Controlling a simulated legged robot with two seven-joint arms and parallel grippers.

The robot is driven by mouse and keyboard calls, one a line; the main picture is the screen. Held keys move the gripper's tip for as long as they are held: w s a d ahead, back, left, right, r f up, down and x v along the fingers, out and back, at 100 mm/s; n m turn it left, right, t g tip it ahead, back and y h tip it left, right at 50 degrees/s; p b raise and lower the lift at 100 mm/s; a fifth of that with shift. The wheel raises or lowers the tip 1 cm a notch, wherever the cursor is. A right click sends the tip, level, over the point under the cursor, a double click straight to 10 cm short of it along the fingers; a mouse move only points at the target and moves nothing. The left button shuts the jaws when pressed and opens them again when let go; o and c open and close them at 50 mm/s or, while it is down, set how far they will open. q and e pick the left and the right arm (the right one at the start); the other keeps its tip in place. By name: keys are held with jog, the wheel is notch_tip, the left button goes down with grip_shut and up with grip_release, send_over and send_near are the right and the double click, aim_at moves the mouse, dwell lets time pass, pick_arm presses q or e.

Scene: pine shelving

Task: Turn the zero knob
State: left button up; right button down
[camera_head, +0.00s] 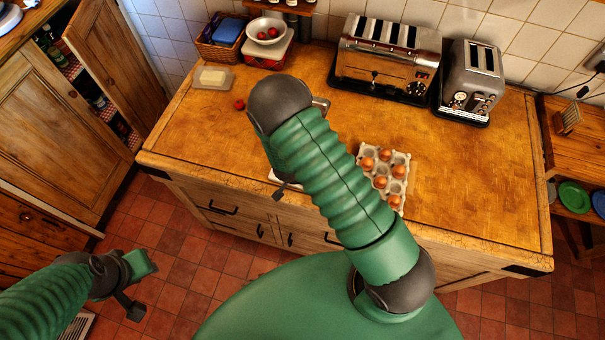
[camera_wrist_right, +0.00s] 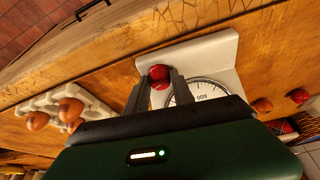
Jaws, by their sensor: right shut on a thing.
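A white kitchen scale (camera_wrist_right: 207,55) with a round, numbered dial (camera_wrist_right: 207,90) shows in the right wrist view. A red knob (camera_wrist_right: 159,76) sits on the scale beside the dial. My right gripper (camera_wrist_right: 160,88) has its two grey fingers on either side of the red knob and is shut on it. The gripper body hides the lower part of the dial. In the head view my right arm hides most of the scale and knob. My left gripper (camera_head: 133,284) hangs over the floor at the lower left, away from the counter; its finger opening is unclear.
An egg carton (camera_head: 400,158) with several brown eggs stands just right of my right arm on the wooden counter (camera_head: 470,190). Two toasters (camera_head: 388,55) (camera_head: 470,78), a bowl (camera_head: 266,29), a basket (camera_head: 218,50) and a butter dish (camera_head: 212,77) stand behind. The counter's right side is clear.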

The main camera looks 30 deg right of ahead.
dwell(0.4)
jog(key=c, duration=1.4)
grip_release()
jog(key=shift+r, duration=0.1)
jog(key=p+v, duration=1.5)
jog(key=v, duration=0.1)
jog(key=shift+a+r, duration=0.2)
jog(key=shift+r, duration=0.1)
jog(key=shift+o, duration=0.4)
